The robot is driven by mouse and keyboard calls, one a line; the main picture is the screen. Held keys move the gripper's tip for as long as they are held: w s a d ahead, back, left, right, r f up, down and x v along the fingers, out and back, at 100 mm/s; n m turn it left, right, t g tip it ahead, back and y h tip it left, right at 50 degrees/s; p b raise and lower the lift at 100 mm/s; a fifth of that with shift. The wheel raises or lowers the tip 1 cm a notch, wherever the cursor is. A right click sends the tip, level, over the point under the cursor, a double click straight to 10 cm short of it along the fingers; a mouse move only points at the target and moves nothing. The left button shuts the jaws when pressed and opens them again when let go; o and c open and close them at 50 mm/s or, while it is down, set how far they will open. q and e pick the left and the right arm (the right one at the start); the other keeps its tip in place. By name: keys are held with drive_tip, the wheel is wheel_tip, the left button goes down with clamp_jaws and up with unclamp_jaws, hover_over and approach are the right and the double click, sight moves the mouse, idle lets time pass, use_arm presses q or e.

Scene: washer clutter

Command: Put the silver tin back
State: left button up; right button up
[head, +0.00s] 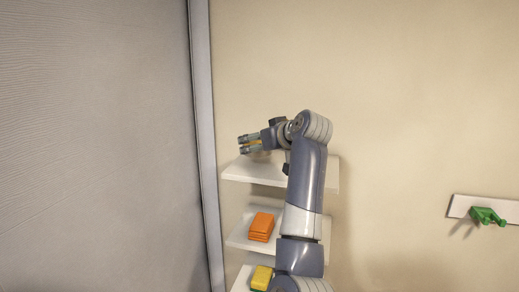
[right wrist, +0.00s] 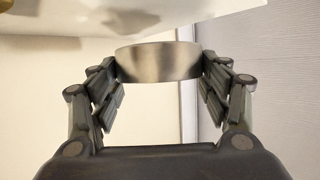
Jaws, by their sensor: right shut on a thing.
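The silver tin (right wrist: 158,62) is a short, shiny metal cylinder. In the right wrist view it sits between the two fingers of my right gripper (right wrist: 160,74), which is shut on it. In the head view my right gripper (head: 244,144) reaches left above the top white shelf (head: 255,173). There the tin is mostly hidden by the fingers, with a small yellowish patch between them. The white shelf surface (right wrist: 200,12) with a dark shadow shows close to the tin in the right wrist view. I cannot tell whether they touch. My left gripper is not in view.
An orange stack (head: 261,227) lies on the middle shelf and a yellow block (head: 262,278) on the lower one. A grey panel (head: 95,150) stands left of the shelves. A rail with a green hook (head: 487,216) is on the right wall.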

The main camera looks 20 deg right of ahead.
sight(264, 154)
wheel_tip(264, 154, down, 3)
drive_tip(key=shift+r+p, duration=0.15)
drive_tip(key=shift+p, duration=0.7)
drive_tip(key=shift+f, duration=0.35)
drive_tip(key=shift+f, duration=0.1)
drive_tip(key=o, duration=1.3)
drive_tip(key=shift+f, duration=0.1)
